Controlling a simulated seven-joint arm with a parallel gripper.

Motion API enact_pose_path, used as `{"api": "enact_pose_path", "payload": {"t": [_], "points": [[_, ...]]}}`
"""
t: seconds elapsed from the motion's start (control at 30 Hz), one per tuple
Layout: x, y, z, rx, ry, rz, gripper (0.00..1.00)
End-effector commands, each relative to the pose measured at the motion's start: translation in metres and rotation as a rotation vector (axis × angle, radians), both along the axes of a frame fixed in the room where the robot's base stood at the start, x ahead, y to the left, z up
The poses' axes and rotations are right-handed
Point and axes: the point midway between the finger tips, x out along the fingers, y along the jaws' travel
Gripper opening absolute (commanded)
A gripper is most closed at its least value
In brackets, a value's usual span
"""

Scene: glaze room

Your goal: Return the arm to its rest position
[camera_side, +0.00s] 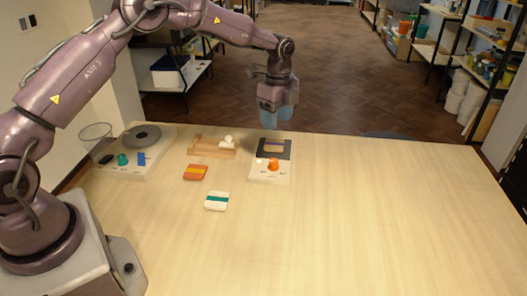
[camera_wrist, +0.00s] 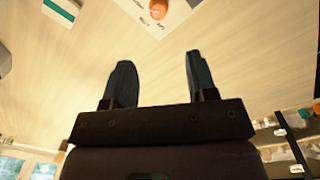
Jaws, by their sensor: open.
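My gripper (camera_side: 277,113) is raised above the back of the table, over the area behind a small white unit (camera_side: 257,177). Its blue-grey fingers are apart with nothing between them. In the wrist view the open gripper (camera_wrist: 158,62) also shows empty, with bare table between and beyond the fingers. The unit has an orange knob (camera_side: 273,164) and a dark plate (camera_side: 285,155). A tile with a purple stripe (camera_side: 273,148) lies on that plate. The orange knob also shows at the top of the wrist view (camera_wrist: 158,9).
An orange tile with a yellow stripe (camera_side: 195,173) and a white tile with a teal stripe (camera_side: 217,201) lie on the table. A wooden tray (camera_side: 207,148) and a white unit with a grey disc (camera_side: 142,136) stand left. The table's right half (camera_side: 400,210) is clear.

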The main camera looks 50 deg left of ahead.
Motion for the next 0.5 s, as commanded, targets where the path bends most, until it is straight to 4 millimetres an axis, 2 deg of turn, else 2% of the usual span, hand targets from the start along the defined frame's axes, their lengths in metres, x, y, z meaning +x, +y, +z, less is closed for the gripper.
{"api": "enact_pose_path", "payload": {"t": [0.1, 0.17, 0.37, 0.5], "points": [[-0.013, -0.007, -0.015, -0.014, 0.038, 0.153, 0.52], [-0.024, -0.01, -0.016, -0.011, 0.056, 0.246, 0.52], [-0.062, -0.022, 0.017, 0.024, 0.054, 0.533, 0.52], [-0.094, -0.029, 0.051, 0.049, 0.018, 0.718, 0.52]]}}
